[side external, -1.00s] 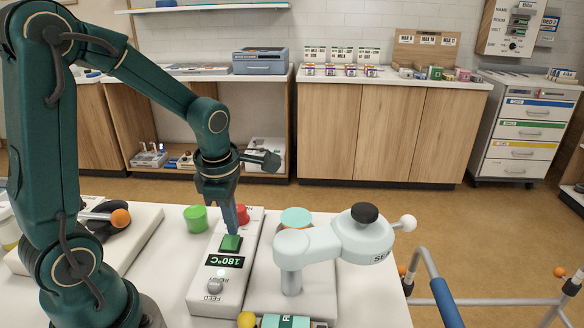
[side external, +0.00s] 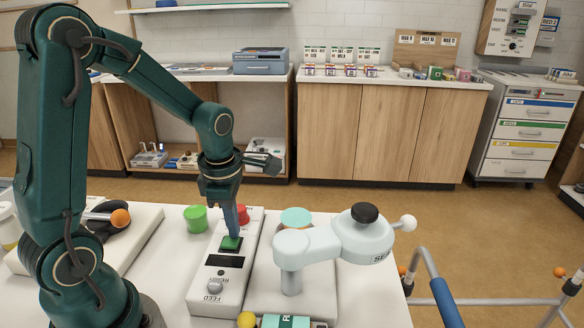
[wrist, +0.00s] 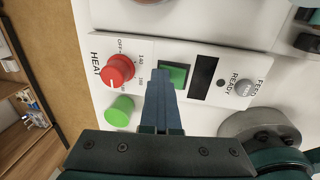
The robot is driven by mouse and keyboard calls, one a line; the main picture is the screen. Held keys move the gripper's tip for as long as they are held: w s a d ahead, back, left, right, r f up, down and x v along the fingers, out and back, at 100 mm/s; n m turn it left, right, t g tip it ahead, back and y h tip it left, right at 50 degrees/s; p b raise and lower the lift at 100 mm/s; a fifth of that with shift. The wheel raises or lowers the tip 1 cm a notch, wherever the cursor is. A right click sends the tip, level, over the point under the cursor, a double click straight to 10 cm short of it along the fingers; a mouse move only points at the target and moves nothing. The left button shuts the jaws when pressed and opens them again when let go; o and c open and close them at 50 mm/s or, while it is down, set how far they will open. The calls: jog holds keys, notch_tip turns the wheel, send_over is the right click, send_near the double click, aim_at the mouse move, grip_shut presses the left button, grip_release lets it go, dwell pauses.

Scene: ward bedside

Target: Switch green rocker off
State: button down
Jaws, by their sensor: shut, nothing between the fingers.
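The green rocker (side external: 231,243) sits on a white control panel (side external: 205,281), between a red knob and a dark display. My gripper (side external: 235,233) is shut and empty, pointing down with its tips at the rocker; I cannot tell whether they touch it. In the wrist view the shut fingers (wrist: 160,82) cover part of the green rocker (wrist: 176,74). The display (side external: 224,261) is dark and blank, and it also looks blank in the wrist view (wrist: 204,77).
The red knob (wrist: 117,68), marked HEAT, is beside the rocker. A green cup-like piece (side external: 195,218) stands left of the panel. A pale device with a black knob (side external: 365,213) stands close on the right. A grey FEED button (side external: 215,286) is at the panel's near end.

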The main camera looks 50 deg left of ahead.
aim_at(229, 248)
jog(key=shift+s+d+r, duration=0.15)
jog(key=shift+s+d, duration=0.4)
jog(key=shift+s, duration=0.05)
notch_tip(229, 248, up, 14)
jog(key=s+d, duration=0.2)
dwell(0.4)
jog(key=shift+w, duration=0.1)
jog(key=shift+w+a, duration=0.3)
jog(key=shift+a, duration=0.35)
jog(key=f, duration=0.4)
jog(key=w+a+f, duration=0.1)
jog(key=f, duration=0.4)
jog(key=w+a+f, duration=0.1)
jog(key=f, duration=0.4)
